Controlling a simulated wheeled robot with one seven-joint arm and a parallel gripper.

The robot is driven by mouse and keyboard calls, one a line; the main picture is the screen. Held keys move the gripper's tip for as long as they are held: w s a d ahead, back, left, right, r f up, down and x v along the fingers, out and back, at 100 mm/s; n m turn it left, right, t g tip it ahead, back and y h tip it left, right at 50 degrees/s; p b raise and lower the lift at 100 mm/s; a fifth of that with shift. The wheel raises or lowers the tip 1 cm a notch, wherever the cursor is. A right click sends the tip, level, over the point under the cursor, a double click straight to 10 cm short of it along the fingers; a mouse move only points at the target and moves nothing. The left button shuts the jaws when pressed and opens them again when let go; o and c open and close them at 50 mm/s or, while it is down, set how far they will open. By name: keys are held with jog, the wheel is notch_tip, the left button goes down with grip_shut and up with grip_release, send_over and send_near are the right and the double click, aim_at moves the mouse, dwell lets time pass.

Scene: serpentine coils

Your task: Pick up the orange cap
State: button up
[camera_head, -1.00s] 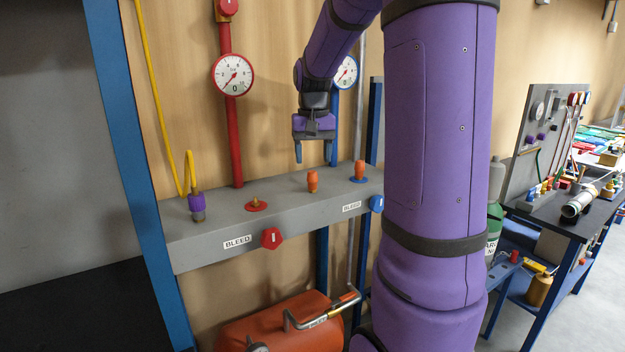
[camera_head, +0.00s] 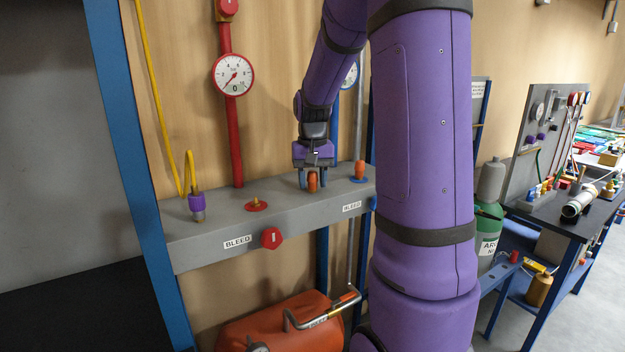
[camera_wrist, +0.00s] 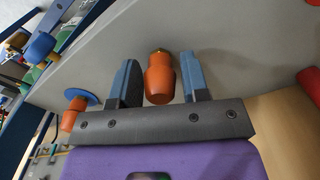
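An orange cap (camera_head: 312,182) stands upright on the grey beam (camera_head: 270,209), between the red fitting and a second orange cap. My gripper (camera_head: 313,181) is lowered over it with one blue finger on each side. In the wrist view the orange cap (camera_wrist: 159,78) sits between the two open fingers of my gripper (camera_wrist: 160,85), with a gap visible on both sides. The second orange cap (camera_head: 360,169) stands on a blue round base to the right; it also shows in the wrist view (camera_wrist: 72,114) outside the fingers.
A red round fitting (camera_head: 256,205) and a purple hose coupling (camera_head: 197,203) are on the beam to the left. A red knob (camera_head: 271,238) is on the beam's front. A red pipe with a gauge (camera_head: 233,75) rises behind. An orange tank (camera_head: 290,328) lies below.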

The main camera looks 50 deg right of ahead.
jog(key=c, duration=0.5)
jog(key=shift+c, duration=0.2)
